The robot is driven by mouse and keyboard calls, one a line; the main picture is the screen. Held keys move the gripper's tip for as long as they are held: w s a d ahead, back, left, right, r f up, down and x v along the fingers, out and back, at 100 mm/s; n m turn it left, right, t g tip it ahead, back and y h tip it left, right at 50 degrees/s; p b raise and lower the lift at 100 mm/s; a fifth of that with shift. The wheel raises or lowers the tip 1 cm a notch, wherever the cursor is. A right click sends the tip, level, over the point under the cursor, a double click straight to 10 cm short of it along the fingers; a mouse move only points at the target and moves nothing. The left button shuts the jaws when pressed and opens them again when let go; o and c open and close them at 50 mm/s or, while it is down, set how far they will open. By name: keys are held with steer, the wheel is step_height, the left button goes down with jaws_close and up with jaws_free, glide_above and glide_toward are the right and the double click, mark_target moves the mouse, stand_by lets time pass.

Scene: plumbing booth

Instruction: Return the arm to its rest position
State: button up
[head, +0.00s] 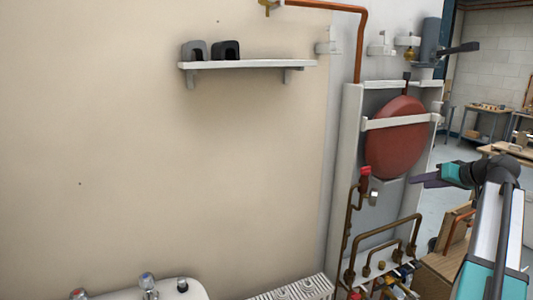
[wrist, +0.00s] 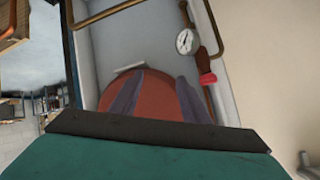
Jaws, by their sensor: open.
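My gripper (head: 428,181) is at the right of the head view, at the end of my teal and grey arm. It points left, in front of the booth's recessed panel with the red round tank (head: 398,140). In the wrist view, the two dark fingers of my gripper (wrist: 157,88) stand apart with nothing between them. The red tank (wrist: 150,88) shows behind and between the fingers. I cannot tell how far the fingers are from it.
Copper pipes (head: 385,243) and a red-topped valve (head: 365,178) are below and left of the tank. A pressure gauge (wrist: 185,41) shows in the wrist view. A radiator (head: 292,290) and a basin (head: 190,291) are low in front.

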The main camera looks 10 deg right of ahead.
steer(key=w+a+f+g+y, duration=0.1)
steer(key=a+f, duration=0.4)
steer(key=f, duration=0.4)
steer(key=w+a+f+g, duration=0.1)
steer(key=a+f+g, duration=0.1)
steer(key=a+f, duration=0.5)
steer(key=w+a+f+g+y, duration=0.1)
steer(key=w+a+f, duration=0.15)
steer(key=f, duration=0.75)
steer(key=s+a+f+g, duration=0.2)
steer(key=s+a+f, duration=0.2)
steer(key=a+f, duration=0.55)
steer(key=s+a+f+g, duration=0.35)
steer(key=a+f, duration=0.35)
steer(key=f, duration=0.5)
steer(key=s+a+f+n+g+h, duration=0.1)
steer(key=s+a+f+g, duration=0.1)
steer(key=s+a+f, duration=0.45)
steer(key=s+a+f+g, duration=0.2)
steer(key=s+a+f, duration=0.2)
steer(key=s+f, duration=0.45)
steer(key=s+a+f+n+g+h, duration=0.15)
steer(key=s+a+f, duration=0.35)
steer(key=s, duration=0.5)
steer(key=s+a+f+g+h, duration=0.1)
steer(key=s+f+g, duration=0.1)
steer(key=s, duration=0.8)
steer(key=shift+s+f+h, duration=0.15)
steer(key=shift+f+h, duration=0.2)
steer(key=shift+f, duration=0.4)
